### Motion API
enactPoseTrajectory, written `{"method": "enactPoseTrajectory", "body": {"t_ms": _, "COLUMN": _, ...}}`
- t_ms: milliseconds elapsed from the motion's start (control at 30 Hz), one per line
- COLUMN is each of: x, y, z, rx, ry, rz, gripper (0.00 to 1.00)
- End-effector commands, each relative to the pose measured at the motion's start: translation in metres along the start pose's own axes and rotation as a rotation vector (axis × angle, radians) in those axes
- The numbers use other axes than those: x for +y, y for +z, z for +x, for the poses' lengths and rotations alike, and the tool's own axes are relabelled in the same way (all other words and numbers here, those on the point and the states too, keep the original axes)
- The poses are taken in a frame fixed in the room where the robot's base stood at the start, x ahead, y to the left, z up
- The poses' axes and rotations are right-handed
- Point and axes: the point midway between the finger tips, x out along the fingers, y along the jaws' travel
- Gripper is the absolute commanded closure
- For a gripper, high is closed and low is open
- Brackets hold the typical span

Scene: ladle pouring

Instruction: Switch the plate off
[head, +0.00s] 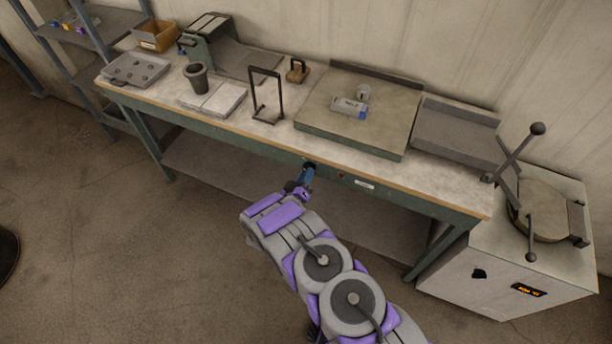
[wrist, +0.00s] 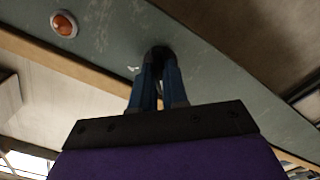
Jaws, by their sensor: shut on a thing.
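My gripper (head: 307,170) is at the green front rail of the workbench, below the large flat plate (head: 318,122) on the bench top. In the wrist view, my gripper's blue fingers (wrist: 158,78) point at the rail and are closed on a dark round knob (wrist: 158,52). The fingers hide part of the knob, and its turn position cannot be told. An orange-red lamp (wrist: 64,24) sits on the same rail, apart from the knob. I cannot tell whether it is lit. A small white mark (wrist: 134,69) shows beside the knob.
On the plate lie a small box (head: 347,106) and a metal cup (head: 363,93). A black wire stand (head: 266,95) and a dark cup (head: 197,80) stand to the left. A white cabinet (head: 500,272) with a lever press is at the right. The floor in front is clear.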

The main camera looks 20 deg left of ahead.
Motion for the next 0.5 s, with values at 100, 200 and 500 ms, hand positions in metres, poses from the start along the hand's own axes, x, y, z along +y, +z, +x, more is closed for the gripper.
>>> {"method": "enactPoseTrajectory", "body": {"t_ms": 100, "x": -0.0029, "y": -0.0011, "z": -0.0013, "rx": 0.003, "ry": -0.007, "rz": -0.038, "gripper": 1.00}}
{"method": "enactPoseTrajectory", "body": {"t_ms": 200, "x": -0.0032, "y": -0.0014, "z": -0.0013, "rx": 0.003, "ry": -0.007, "rz": -0.058, "gripper": 1.00}}
{"method": "enactPoseTrajectory", "body": {"t_ms": 500, "x": -0.0037, "y": -0.0020, "z": -0.0014, "rx": 0.004, "ry": -0.008, "rz": -0.076, "gripper": 1.00}}
